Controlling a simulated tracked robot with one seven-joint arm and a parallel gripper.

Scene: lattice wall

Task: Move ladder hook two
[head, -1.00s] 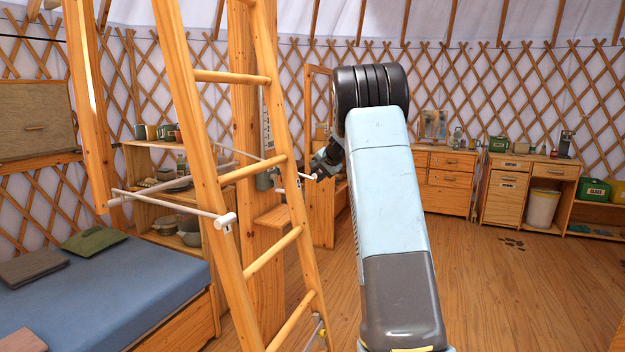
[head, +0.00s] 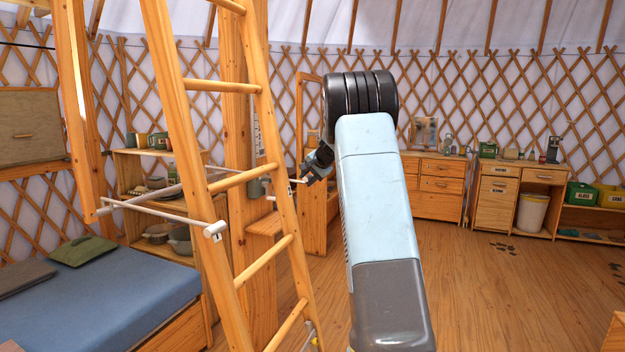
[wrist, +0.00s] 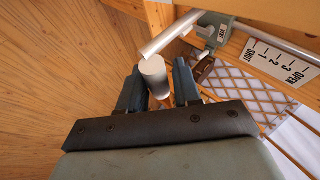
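A wooden ladder (head: 243,177) stands at the left centre of the head view. One white hook rod (head: 165,217) with a knobbed end crosses its left rail. Another white rod end (head: 298,181) shows by the right rail, beside my gripper (head: 316,170). I cannot read which hook is number two. In the wrist view, the white cylindrical knob (wrist: 153,72) of a white rod (wrist: 171,35) lies between the tips of my gripper (wrist: 158,88). The fingers are apart, with narrow gaps beside the knob; no firm grip shows. My arm hides part of the room behind it.
A wooden post (head: 235,140) and a scale marked OPEN and SHUT (wrist: 283,62) are close by. A blue bed (head: 110,300) is at the left, shelves (head: 150,165) behind the ladder. Drawers (head: 435,185) stand at the back.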

